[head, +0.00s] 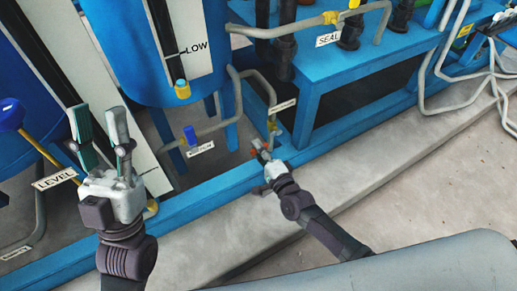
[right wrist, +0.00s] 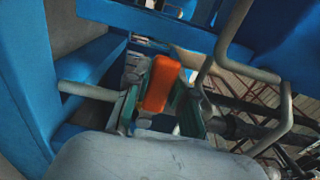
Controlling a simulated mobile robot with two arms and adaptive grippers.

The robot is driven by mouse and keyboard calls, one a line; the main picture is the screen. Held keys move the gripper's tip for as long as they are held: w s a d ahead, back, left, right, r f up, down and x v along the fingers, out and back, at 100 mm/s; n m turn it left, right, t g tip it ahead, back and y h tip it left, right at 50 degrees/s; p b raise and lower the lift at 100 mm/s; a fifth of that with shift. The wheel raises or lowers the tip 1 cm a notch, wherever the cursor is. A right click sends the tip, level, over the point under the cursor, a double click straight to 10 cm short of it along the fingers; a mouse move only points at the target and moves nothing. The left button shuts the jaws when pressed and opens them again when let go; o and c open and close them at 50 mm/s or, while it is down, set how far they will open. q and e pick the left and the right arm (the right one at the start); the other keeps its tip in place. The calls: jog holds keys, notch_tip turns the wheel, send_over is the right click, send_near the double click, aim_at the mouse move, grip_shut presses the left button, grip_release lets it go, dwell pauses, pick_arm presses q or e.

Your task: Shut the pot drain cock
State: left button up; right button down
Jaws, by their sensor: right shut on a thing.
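An orange cock handle (right wrist: 161,84) sits between the two finger pads of my right gripper (right wrist: 156,103) in the right wrist view. In the head view my right gripper (head: 262,152) is low at the grey pipe, shut on this handle, and only a small orange-red bit shows beside its fingers. The cock's body is mostly hidden by the gripper. A small label (head: 283,105) hangs on the pipe above, too small to read. My left gripper (head: 97,122) is raised at the left, open and empty, with its fingers apart.
A blue-handled cock (head: 190,135) with a label stands to the left on another pipe. A yellow valve (head: 331,17) sits by the SEAL label (head: 328,39). The blue frame leg (head: 305,118) is close to the right gripper. The concrete floor in front is clear.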

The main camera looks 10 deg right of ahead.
jog(key=shift+r, duration=0.1)
jog(key=c, duration=1)
grip_release()
jog(key=shift+o, duration=0.2)
jog(key=v, duration=1.2)
